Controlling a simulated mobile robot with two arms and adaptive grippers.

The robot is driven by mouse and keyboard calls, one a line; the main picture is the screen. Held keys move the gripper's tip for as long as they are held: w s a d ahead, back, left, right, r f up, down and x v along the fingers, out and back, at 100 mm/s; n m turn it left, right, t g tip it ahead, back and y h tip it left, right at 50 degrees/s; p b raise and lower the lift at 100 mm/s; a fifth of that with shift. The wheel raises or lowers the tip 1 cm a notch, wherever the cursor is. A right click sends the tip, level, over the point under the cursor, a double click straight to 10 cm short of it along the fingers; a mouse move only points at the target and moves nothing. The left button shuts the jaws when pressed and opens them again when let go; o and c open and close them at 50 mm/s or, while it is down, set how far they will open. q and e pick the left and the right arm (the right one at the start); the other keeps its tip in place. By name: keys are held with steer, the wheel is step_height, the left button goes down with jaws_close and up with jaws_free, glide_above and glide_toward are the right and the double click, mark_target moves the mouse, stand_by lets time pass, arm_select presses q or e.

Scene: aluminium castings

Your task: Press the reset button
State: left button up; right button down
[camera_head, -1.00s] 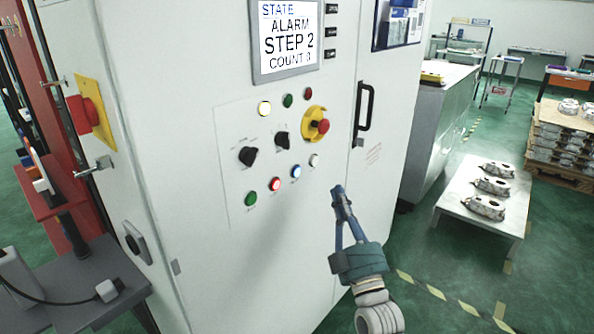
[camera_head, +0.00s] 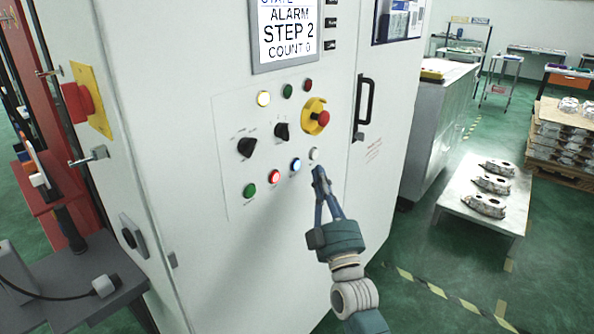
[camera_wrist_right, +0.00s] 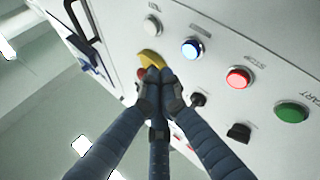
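The control panel (camera_head: 270,140) on the white cabinet has a lower row of buttons: green (camera_head: 249,190), lit red (camera_head: 274,176), lit blue (camera_head: 295,164) and white (camera_head: 314,154). The blue button (camera_wrist_right: 192,48) and white button (camera_wrist_right: 152,25) also show in the right wrist view; the small labels beside them are too blurred to read surely. My right gripper (camera_head: 320,172) is shut and empty, its fingertips together just below the white button in the head view, apparently apart from the panel. The fingertips (camera_wrist_right: 158,72) partly hide the yellow emergency stop in the wrist view. My left gripper is out of view.
The screen (camera_head: 287,32) reads ALARM, STEP 2, COUNT 0. The yellow and red emergency stop (camera_head: 315,116), two black knobs and a door handle (camera_head: 364,108) stick out nearby. A low table (camera_head: 490,215) with castings stands right; floor between is clear.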

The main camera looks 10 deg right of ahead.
mark_target(296, 165)
steer(key=shift+w+a, duration=1)
steer(key=shift+w, duration=0.2)
steer(key=shift+w+a+r, duration=0.1)
steer(key=shift+w, duration=0.05)
stand_by(0.6)
steer(key=shift+w+a, duration=0.15)
steer(key=shift+w, duration=0.05)
steer(key=shift+w+a+b, duration=0.2)
steer(key=shift+w+b, duration=0.1)
steer(key=shift+b, duration=0.05)
stand_by(0.7)
steer(key=shift+s+d, duration=0.1)
steer(key=shift+s, duration=0.05)
steer(key=shift+s+d+p, duration=0.35)
steer(key=shift+s+p, duration=0.1)
steer(key=shift+s, duration=0.1)
